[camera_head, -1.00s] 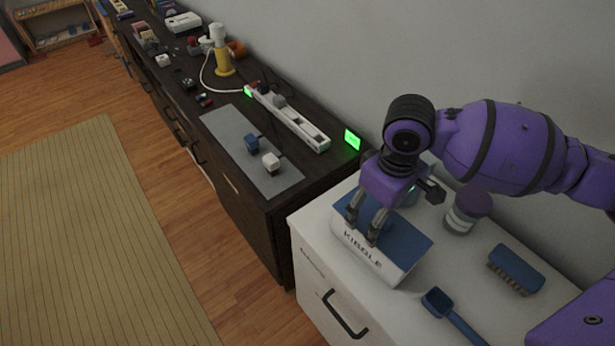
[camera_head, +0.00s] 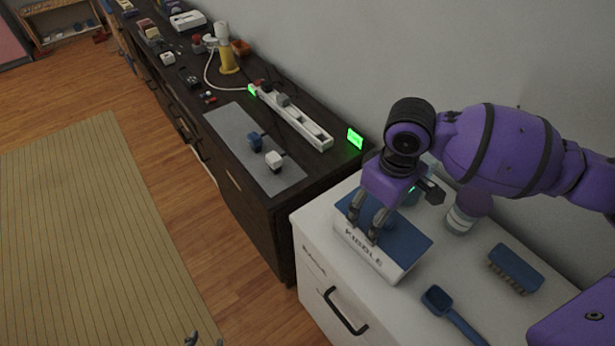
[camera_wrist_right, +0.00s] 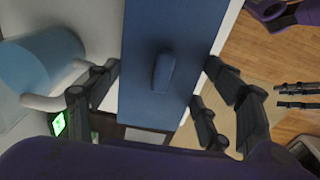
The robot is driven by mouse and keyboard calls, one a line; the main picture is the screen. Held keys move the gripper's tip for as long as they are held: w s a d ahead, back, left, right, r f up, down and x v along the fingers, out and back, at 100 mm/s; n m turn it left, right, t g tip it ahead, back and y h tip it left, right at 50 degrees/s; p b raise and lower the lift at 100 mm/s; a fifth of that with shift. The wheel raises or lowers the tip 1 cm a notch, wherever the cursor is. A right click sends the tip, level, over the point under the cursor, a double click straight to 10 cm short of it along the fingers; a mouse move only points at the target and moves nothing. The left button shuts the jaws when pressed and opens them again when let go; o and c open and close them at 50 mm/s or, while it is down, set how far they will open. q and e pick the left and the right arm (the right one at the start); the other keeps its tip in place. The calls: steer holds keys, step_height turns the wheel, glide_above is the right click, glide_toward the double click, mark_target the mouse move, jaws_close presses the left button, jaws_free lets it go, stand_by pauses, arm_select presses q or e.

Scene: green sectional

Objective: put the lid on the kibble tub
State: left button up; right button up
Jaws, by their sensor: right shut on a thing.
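The kibble tub (camera_head: 362,250) is a white box marked KIBBLE on the white cabinet at the right. The blue lid (camera_head: 408,243) lies across its top and looks flat; I cannot tell whether it is fully seated. In the right wrist view the lid (camera_wrist_right: 145,95) has a raised blue handle (camera_wrist_right: 164,72) in its middle. My right gripper (camera_head: 364,228) is shut on the lid, its fingers at the two long sides. My left gripper (camera_head: 205,341) shows only two separated fingertips at the bottom edge.
A teal round container (camera_wrist_right: 40,65) is beside the gripper. The dark cabinet holds a power strip (camera_head: 292,118) and grey mat (camera_head: 235,140).

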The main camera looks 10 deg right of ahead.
steer(key=o, duration=1.2)
steer(key=shift+o, duration=0.8)
arm_select(q)
steer(key=shift+s+f, duration=0.25)
steer(key=shift+s, duration=0.25)
